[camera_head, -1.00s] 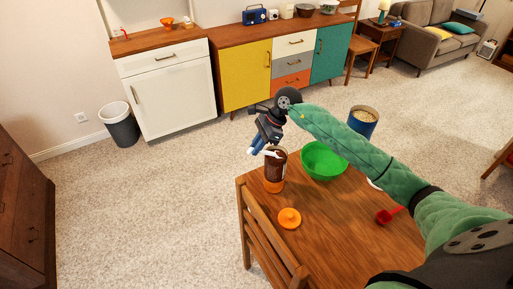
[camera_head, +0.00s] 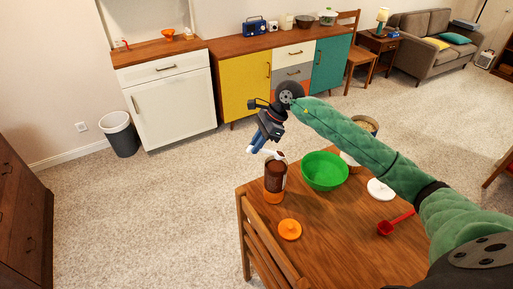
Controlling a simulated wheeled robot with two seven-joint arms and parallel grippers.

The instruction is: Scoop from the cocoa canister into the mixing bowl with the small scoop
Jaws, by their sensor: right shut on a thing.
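The cocoa canister (camera_head: 275,180), a clear jar of brown powder with an orange base, stands upright at the table's far left corner. My right gripper (camera_head: 256,146) is above and left of its mouth, shut on the small white scoop (camera_head: 270,152). The scoop's head is at or just above the canister's mouth; I cannot tell how much it holds. The green mixing bowl (camera_head: 325,172) stands right of the canister, and its inside looks empty. My left gripper is not in view.
On the wooden table (camera_head: 340,240) lie an orange lid (camera_head: 290,229), a red scoop (camera_head: 393,225) and a white lid (camera_head: 380,190). Another canister (camera_head: 366,124) is partly hidden behind my right arm. A chair back (camera_head: 262,240) stands at the table's left edge.

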